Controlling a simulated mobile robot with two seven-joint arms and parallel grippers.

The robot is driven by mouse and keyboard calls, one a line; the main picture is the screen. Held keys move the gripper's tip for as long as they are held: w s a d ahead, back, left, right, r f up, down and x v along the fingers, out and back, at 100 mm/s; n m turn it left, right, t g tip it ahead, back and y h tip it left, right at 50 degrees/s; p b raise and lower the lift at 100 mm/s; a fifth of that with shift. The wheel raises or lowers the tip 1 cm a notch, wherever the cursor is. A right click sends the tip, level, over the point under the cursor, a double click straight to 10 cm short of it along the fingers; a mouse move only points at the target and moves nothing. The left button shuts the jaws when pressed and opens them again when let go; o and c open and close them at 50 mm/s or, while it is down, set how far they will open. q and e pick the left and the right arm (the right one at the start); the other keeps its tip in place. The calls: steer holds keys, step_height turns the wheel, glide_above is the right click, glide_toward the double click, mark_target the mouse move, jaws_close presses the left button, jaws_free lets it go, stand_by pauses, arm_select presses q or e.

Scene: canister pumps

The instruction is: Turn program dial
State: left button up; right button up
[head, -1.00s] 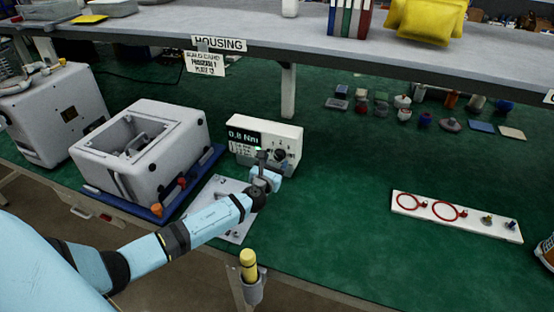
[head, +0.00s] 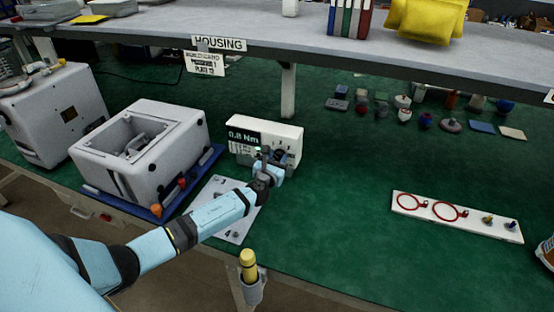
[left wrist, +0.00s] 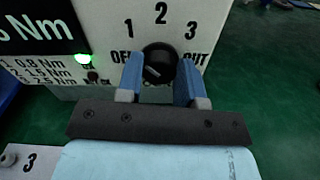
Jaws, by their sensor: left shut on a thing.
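The program dial (left wrist: 159,63) is a round black knob on the front of a white controller box (head: 286,135). In the left wrist view it has the marks OFF, 1, 2, 3 and OUT around it. My left gripper (left wrist: 160,80) has its blue fingers on both sides of the dial and is shut on it. In the head view the left gripper (head: 268,160) is at the box front and partly hides the dial. The box display (head: 243,136) reads 0.8 Nm, and a green light (left wrist: 84,58) is lit below it. My right gripper is not in view.
A white plate with numbers (head: 219,190) lies in front of the box. A grey housing (head: 180,125) on a blue tray stands to the left. A white strip with red rings (head: 457,217) lies at the right. The green mat between is clear.

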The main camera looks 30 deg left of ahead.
arm_select(q)
steer(key=shift+f, duration=0.1)
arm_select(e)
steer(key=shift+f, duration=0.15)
arm_select(q)
steer(key=n+b, duration=0.1)
steer(key=n, duration=0.1)
steer(key=shift+n+b, duration=0.3)
steer(key=shift+b, duration=0.1)
steer(key=n+b, duration=0.1)
steer(key=n, duration=0.2)
steer(key=shift+a+f+b, duration=0.1)
steer(key=shift+b, duration=0.3)
steer(key=shift+n+b, duration=0.55)
steer(key=shift+n, duration=1.05)
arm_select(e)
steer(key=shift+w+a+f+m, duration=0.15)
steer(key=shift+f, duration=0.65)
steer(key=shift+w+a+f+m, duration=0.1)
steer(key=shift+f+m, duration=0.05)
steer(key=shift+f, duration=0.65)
arm_select(q)
steer(key=o, duration=0.9)
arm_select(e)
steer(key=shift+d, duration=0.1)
